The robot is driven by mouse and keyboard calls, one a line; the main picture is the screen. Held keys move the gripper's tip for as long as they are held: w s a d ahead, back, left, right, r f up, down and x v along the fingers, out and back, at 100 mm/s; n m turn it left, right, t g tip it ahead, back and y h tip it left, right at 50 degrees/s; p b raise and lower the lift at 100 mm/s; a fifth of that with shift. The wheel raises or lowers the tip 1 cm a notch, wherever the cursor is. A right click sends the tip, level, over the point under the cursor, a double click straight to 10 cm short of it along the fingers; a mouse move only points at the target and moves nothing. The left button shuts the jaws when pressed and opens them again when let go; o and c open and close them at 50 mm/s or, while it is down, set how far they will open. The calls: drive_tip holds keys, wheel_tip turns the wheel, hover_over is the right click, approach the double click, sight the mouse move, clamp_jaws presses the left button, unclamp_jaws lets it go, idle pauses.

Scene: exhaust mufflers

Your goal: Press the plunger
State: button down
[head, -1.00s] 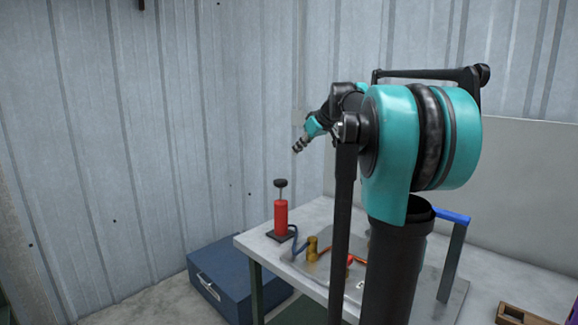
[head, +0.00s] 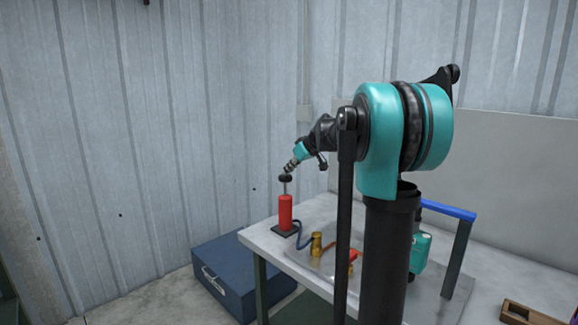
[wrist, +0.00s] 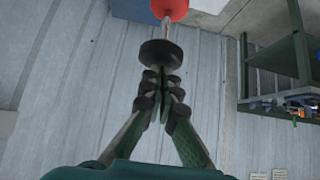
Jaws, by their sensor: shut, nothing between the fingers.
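The plunger has a red cylinder body (head: 285,212) standing upright on a dark base at the table's left corner, with a thin rod and a round black knob (head: 285,178) on top. My gripper (head: 288,169) is shut and empty, angled down at the knob from above right. In the wrist view, the shut fingertips (wrist: 161,78) are at the near edge of the black knob (wrist: 160,53). They look touching or almost touching; I cannot tell which. The rod and red body (wrist: 170,9) show beyond the knob.
A blue hose (head: 304,235) runs from the plunger base toward a brass cylinder (head: 316,244) on a metal plate. A blue-topped frame (head: 447,211) stands at right on the table (head: 262,240). A blue case (head: 225,275) lies on the floor. Air around the knob is clear.

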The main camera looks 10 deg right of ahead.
drive_tip(key=shift+f, duration=2.85)
drive_tip(key=shift+r, duration=0.1)
